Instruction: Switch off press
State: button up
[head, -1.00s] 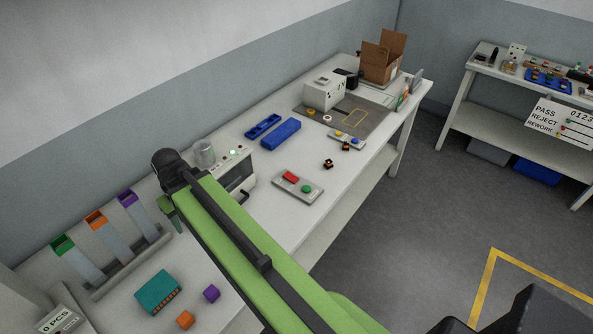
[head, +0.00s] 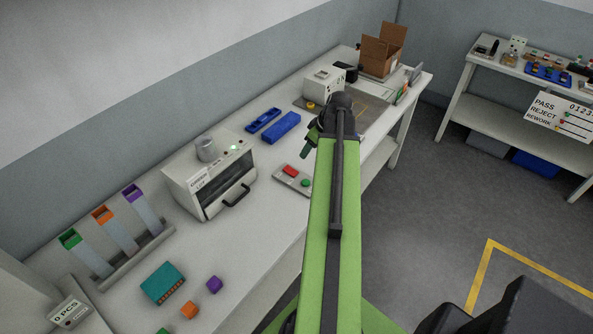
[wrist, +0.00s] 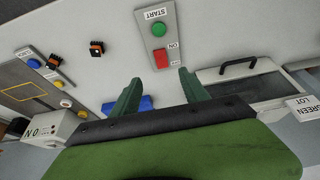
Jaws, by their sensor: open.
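A light grey control box (head: 281,178) on the bench carries a red switch (head: 291,170) and a green button (head: 305,182). In the wrist view the red switch (wrist: 161,58) is marked ON and the green button (wrist: 159,29) is marked START. My gripper (wrist: 160,74) is open and empty. Its two green fingers appear on either side of the red switch's lower end, and I see no clear contact. In the head view my gripper (head: 313,146) is above and just right of the box, and my arm hides the box's right end.
A white machine with a dark window (head: 208,172) and black handle stands left of the box. Blue trays (head: 281,127) lie behind. A white block-shaped unit (head: 322,84) and a cardboard box (head: 382,52) are farther back. Cubes (head: 214,284) lie at the near left.

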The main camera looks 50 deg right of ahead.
aim_at(294, 172)
jog(key=b+x, duration=1.4)
jog(key=x, duration=0.2)
jog(key=shift+s+f, duration=0.1)
jog(key=shift+s, duration=0.1)
jog(key=shift+w+f+b, duration=0.25)
jog(key=shift+f+b, duration=0.15)
jog(key=shift+b, duration=0.1)
jog(key=shift+r, duration=0.1)
jog(key=shift+c, duration=0.3)
